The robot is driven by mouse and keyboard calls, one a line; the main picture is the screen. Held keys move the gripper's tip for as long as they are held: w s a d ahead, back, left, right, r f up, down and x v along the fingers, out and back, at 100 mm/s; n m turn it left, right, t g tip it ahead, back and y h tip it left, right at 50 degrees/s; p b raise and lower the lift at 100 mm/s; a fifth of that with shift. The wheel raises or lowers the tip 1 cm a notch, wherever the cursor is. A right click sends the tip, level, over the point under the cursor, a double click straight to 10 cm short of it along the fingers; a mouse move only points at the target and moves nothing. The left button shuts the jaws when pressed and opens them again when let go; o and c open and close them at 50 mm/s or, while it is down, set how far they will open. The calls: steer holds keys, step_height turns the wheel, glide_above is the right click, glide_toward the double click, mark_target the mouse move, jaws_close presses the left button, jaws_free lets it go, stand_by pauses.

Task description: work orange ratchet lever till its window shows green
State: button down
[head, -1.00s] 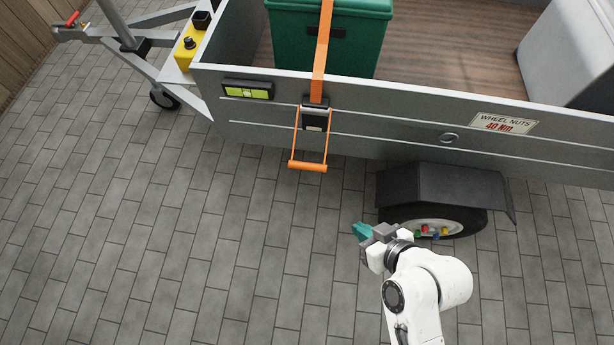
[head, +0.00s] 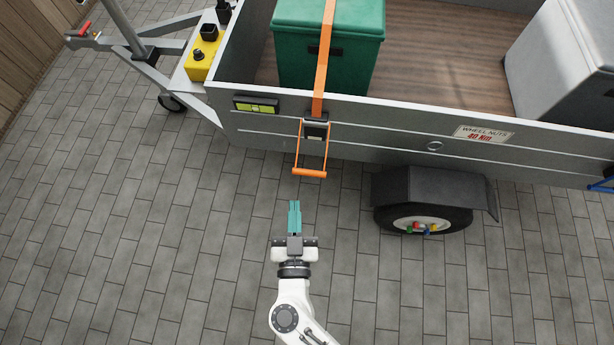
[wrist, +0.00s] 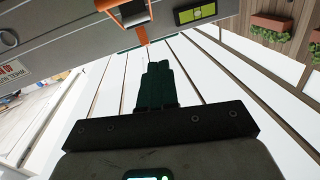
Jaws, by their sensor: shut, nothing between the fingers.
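The orange ratchet lever (head: 309,173) hangs down from the ratchet body (head: 315,131) on the trailer's side wall. The ratchet has a small pale window whose colour is too small to tell. An orange strap (head: 322,75) runs up from it over the green box (head: 357,63). My gripper (head: 294,204) is shut and empty, its teal fingers pointing at the trailer a little short of and below the lever bar, not touching it. In the wrist view the shut fingers (wrist: 158,66) point toward the ratchet, and part of the orange lever (wrist: 141,34) shows beyond them.
The grey trailer side (head: 400,145) carries a yellow-green level (head: 256,105) left of the ratchet and a wheel-nuts sign (head: 484,134) to the right. The wheel and mudguard (head: 430,188) stick out at right. The paving (head: 150,240) around my arm is clear.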

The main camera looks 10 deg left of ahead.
step_height(320, 180, down, 2)
steer(key=s+d+h, duration=0.1)
steer(key=s+h, duration=0.1)
steer(key=h, duration=0.1)
steer(key=b, duration=0.1)
glide_toward(309, 175)
steer(key=w+r, duration=0.4)
steer(key=w, duration=0.1)
steer(key=shift+w+d+f+m+g+b, duration=0.1)
steer(key=shift+w+f+m+g+b, duration=0.05)
steer(key=shift+w+f+b, duration=0.3)
steer(key=shift+w+a+f+m+g+b, duration=0.15)
steer(key=shift+f+b, duration=0.1)
steer(key=shift+f, duration=0.3)
steer(key=shift+w+d+f+m+g+b, duration=0.1)
steer(key=shift+w+d+f+b, duration=0.05)
steer(key=shift+w+f+b, duration=0.3)
steer(key=shift+s, duration=0.15)
steer(key=shift+f, duration=0.15)
steer(key=shift+f+t+b, duration=0.3)
steer(key=shift+f+b, duration=0.05)
steer(key=shift+b, duration=0.5)
steer(key=shift+f+b, duration=0.15)
steer(key=shift+b, duration=0.15)
